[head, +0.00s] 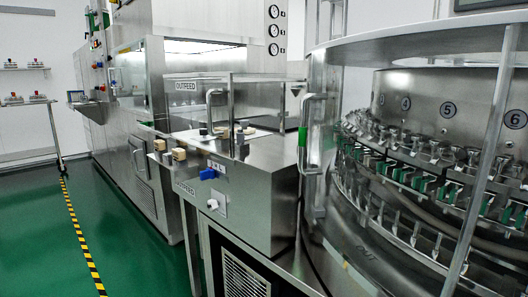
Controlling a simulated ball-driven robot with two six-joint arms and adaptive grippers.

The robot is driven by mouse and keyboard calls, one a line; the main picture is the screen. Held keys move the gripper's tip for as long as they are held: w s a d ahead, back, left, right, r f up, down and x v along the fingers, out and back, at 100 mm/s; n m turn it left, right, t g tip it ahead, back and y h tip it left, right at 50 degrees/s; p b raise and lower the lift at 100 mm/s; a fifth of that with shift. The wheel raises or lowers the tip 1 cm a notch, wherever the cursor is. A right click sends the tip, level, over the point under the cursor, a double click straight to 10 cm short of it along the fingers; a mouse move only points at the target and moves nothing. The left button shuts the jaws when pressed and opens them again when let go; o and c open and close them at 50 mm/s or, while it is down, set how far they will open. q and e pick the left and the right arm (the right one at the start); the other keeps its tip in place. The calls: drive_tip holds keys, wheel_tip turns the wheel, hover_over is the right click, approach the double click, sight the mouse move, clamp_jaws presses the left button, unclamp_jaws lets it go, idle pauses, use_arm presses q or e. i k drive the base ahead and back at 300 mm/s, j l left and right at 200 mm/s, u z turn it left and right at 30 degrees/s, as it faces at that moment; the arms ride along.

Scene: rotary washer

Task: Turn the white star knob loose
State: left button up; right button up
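A small white knob (212,204) sits in front of a pale square plate (220,203) on the front face of the steel outfeed housing (268,190), near the middle of the head view. It is too small to make out whether it has a star shape. A blue handle or knob (208,173) is just above it on the same face. Neither of my grippers is in view, and nothing touches the white knob.
The round washer drum (345,265) with numbered stations fills the right side. A vertical grab handle (303,135) stands out at its left edge. Beige knobs (179,154) project left of the housing. Green floor (120,215) is clear on the left, with a striped tape line.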

sight(213, 205)
drive_tip(key=i+j, duration=0.15)
drive_tip(key=j, duration=0.2)
drive_tip(key=i+j+z, duration=0.1)
drive_tip(key=j, duration=0.25)
drive_tip(key=i+j, duration=0.15)
drive_tip(key=j, duration=0.2)
drive_tip(key=i+j+z, duration=0.1)
drive_tip(key=j, duration=0.25)
